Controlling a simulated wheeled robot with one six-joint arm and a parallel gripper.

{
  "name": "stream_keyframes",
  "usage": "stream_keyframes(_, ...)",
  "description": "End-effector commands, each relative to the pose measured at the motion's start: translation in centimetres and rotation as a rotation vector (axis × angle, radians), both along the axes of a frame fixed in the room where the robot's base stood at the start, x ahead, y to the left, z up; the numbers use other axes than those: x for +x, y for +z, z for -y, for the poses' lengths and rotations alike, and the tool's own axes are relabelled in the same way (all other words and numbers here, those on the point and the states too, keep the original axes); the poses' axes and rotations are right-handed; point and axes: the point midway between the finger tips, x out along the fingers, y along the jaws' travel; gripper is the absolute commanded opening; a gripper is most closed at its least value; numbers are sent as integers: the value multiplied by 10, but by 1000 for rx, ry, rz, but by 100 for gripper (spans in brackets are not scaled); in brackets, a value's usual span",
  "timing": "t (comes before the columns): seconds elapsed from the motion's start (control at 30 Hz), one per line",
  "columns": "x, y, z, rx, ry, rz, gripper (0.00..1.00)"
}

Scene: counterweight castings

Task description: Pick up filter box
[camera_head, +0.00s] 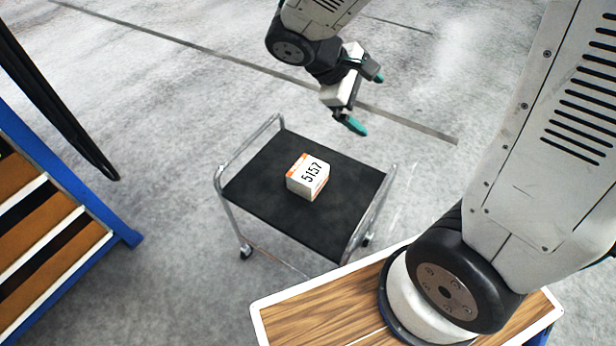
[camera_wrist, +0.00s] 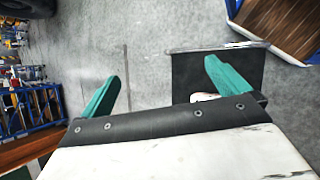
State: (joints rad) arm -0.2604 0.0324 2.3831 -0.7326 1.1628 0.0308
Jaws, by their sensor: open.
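The filter box (camera_head: 308,177) is a small white and orange carton marked 5157. It sits on the black top of a cart (camera_head: 260,200), near its middle. My gripper (camera_head: 364,100) is above and to the right of the box, clear of the cart top, with nothing between its fingers. In the wrist view my gripper (camera_wrist: 160,85) shows its two teal fingers spread wide apart. The dark cart top (camera_wrist: 190,75) is behind the right finger there. A pale patch shows just below that finger, partly hidden by the gripper; I cannot tell whether it is the box.
The cart has raised metal rails (camera_head: 248,148) at its two ends. A blue-framed rack with brown shelves (camera_head: 50,235) stands at the left. Blue racks (camera_wrist: 30,108) also show at the left of the wrist view. Grey floor around the cart is clear.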

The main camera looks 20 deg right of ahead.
Motion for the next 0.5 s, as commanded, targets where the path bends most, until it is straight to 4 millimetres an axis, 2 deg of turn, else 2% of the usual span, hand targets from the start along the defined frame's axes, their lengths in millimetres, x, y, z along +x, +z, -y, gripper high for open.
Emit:
stream_keyframes(0.03, 14, -18, -4, -49, 72, -48, 100)
stream_keyframes(0.1, 34, -39, -10, -115, 174, -96, 100)
stream_keyframes(0.17, 50, -59, -16, -168, 264, -139, 100)
stream_keyframes(0.3, 82, -114, -37, -278, 486, -237, 100)
stream_keyframes(0.37, 93, -140, -47, -320, 583, -280, 100)
stream_keyframes(0.5, 109, -206, -73, -403, 815, -376, 100)
